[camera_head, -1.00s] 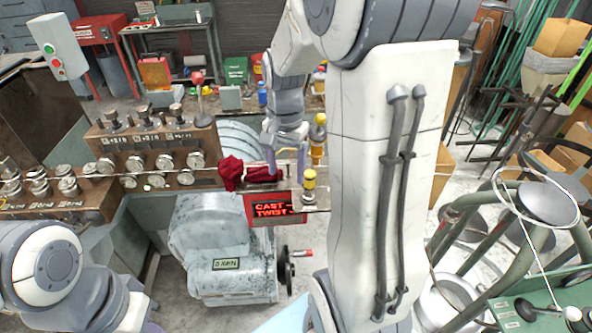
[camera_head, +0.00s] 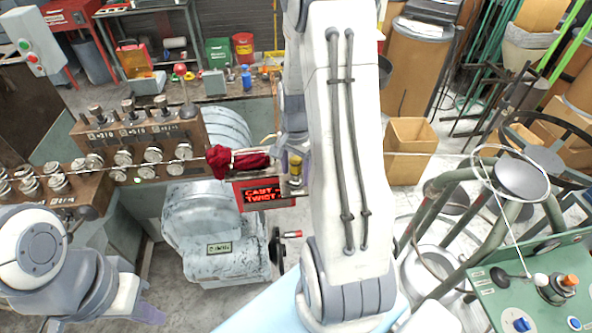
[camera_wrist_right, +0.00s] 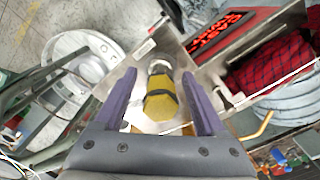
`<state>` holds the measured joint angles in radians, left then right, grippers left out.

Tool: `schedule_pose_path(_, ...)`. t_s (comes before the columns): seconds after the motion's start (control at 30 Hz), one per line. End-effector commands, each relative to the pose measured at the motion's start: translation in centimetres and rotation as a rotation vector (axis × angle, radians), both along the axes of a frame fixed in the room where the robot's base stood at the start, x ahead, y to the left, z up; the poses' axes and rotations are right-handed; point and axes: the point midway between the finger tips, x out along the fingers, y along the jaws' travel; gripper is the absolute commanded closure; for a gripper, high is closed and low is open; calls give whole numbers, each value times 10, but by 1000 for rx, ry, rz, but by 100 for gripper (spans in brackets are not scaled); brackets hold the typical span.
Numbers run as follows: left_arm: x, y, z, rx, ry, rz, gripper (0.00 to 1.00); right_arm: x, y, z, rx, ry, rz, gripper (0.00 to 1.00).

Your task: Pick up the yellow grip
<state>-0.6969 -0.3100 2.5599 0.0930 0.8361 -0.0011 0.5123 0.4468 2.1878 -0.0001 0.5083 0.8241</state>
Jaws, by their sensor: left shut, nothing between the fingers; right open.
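The yellow grip (camera_wrist_right: 161,106) has a dark band and a metal end, and stands between the purple fingers of my right gripper (camera_wrist_right: 161,92) in the right wrist view. The fingers are open, one on each side, with visible gaps; I cannot tell the height difference. In the head view a yellow grip (camera_head: 295,167) shows beside the red sign, close to my right arm, which hides much of that area. My left gripper (camera_head: 150,314) is shut and empty at the lower left, far from the grip.
A red cloth (camera_head: 237,161) hangs on a thin wire left of the grip. The red sign (camera_head: 262,194) reads "CAST TWIST". A metal plate (camera_wrist_right: 215,70) surrounds the grip's area. Knob panels (camera_head: 140,145) stand left, a green control box (camera_head: 540,285) right.

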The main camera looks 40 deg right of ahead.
Motion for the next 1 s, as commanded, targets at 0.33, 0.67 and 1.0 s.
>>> schedule_pose_path(0.33,0,0,2,0,0,-1,100,0,0,-11,-1,-1,1,28)
schedule_pose_path(0.67,0,0,2,0,0,0,100,0,0,-10,-1,-2,1,100)
schedule_pose_path(1.0,0,0,0,0,0,0,100,1,0,-5,-2,-4,1,100)
